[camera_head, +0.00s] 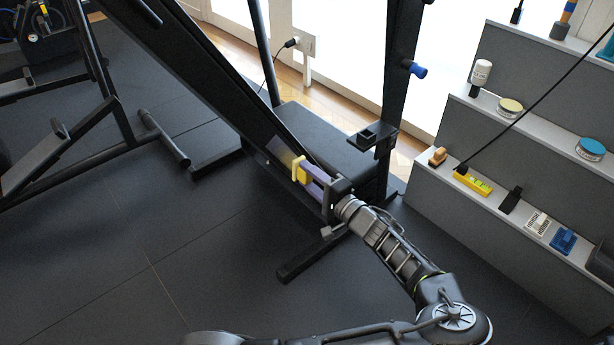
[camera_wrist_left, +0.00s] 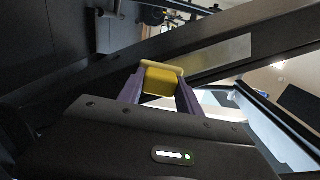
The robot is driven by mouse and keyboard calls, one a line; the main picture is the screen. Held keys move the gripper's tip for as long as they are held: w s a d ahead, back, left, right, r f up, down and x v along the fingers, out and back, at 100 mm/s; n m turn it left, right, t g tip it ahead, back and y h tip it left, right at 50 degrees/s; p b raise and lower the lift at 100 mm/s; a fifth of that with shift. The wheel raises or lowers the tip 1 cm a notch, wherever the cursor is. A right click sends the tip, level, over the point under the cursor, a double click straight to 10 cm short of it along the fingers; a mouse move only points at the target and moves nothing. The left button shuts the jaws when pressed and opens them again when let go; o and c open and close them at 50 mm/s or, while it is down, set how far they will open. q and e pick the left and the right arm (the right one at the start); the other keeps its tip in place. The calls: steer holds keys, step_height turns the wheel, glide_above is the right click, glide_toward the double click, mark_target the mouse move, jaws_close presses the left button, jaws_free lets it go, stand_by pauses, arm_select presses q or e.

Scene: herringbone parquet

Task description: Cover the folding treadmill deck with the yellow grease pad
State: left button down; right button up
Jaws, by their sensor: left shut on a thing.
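The yellow grease pad (camera_head: 300,172) is a small block with a paler, cream-yellow edge. My left gripper (camera_head: 306,177), with purple fingers, is shut on it. In the left wrist view the pad (camera_wrist_left: 163,82) sits between the fingertips (camera_wrist_left: 160,92). The folding treadmill deck (camera_head: 205,75) is a long black slanted slab, raised toward the upper left. The pad is at its lower part, but I cannot tell whether they touch. A dull yellowish patch (camera_wrist_left: 215,58) shows on the deck beside the pad. My right gripper is not in view.
A grey stepped shelf (camera_head: 465,130) at the right holds a yellow level (camera_head: 472,181), tins (camera_head: 590,148), a white bottle (camera_head: 481,73) and brushes. The treadmill upright (camera_head: 395,80) stands close behind my left gripper. Another black frame (camera_head: 95,100) stands left. The dark floor between is clear.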

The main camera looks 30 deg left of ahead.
arm_select(q)
steer(key=shift+w+d+f+b, duration=0.15)
steer(key=shift+w+f+b, duration=0.2)
steer(key=shift+f, duration=0.2)
steer(key=shift+w+d+f+b, duration=0.15)
steer(key=shift+w+f+b, duration=0.15)
steer(key=shift+f, duration=0.25)
steer(key=shift+a, duration=0.1)
steer(key=r+p, duration=0.1)
steer(key=s+r+p, duration=0.1)
steer(key=shift+a+r+p, duration=0.2)
steer(key=shift+p, duration=0.2)
steer(key=shift+s+a+r+p, duration=0.15)
steer(key=shift+s+r+p, duration=0.15)
steer(key=shift+r+p, duration=0.1)
steer(key=shift+s, duration=0.1)
steer(key=shift+r, duration=0.1)
